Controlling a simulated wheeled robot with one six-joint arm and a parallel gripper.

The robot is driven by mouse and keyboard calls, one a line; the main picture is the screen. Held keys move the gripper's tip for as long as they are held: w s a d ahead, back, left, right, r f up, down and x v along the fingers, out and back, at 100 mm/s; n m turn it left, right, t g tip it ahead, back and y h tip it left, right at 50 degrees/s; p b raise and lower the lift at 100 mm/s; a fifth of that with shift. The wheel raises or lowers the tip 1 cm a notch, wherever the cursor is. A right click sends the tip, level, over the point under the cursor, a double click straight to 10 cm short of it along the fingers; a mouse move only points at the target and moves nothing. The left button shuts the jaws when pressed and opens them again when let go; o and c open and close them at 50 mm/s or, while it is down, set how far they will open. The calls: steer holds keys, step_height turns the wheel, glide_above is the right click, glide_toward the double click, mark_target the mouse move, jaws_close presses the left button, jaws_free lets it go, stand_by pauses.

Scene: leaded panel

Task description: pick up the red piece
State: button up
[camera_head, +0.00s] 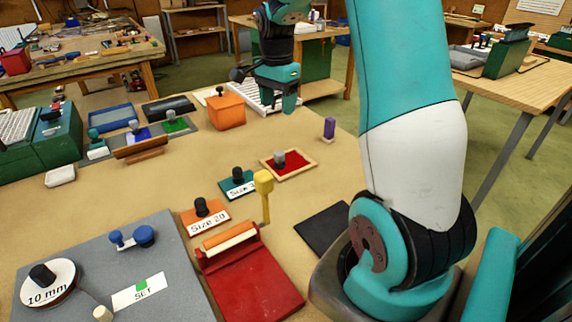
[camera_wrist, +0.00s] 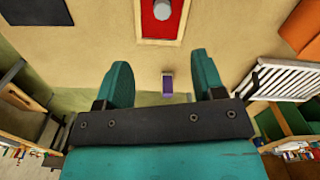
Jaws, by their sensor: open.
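The red piece (camera_head: 293,166) is a flat red panel with a grey knob on top. It lies inside a light wooden frame (camera_head: 308,166) on the table. In the wrist view, the red piece (camera_wrist: 150,30) and its grey knob show at the top edge, cut off by the picture. My gripper (camera_head: 286,103) hangs above the table, behind the red piece and apart from it. The wrist view shows my gripper (camera_wrist: 162,75) with its two teal fingers spread and nothing held between them.
A purple block (camera_head: 329,129) stands behind the wooden frame, near the table's edge. An orange box (camera_head: 227,112) and a white rack (camera_head: 255,95) are near my gripper. A teal piece (camera_head: 237,186), a yellow post (camera_head: 264,190) and a black mat (camera_head: 322,229) lie nearer the front.

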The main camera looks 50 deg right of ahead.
mark_target(279, 153)
step_height(279, 153, down, 12)
steer(key=shift+r+p, duration=0.25)
steer(key=shift+p, duration=0.6)
steer(key=shift+w+d+f+p, duration=0.1)
steer(key=shift+f+p, duration=0.35)
steer(key=shift+f, duration=0.9)
steer(key=shift+w+f+p, duration=0.1)
steer(key=shift+f+p, duration=0.3)
steer(key=shift+f, duration=0.9)
steer(key=c, duration=1)
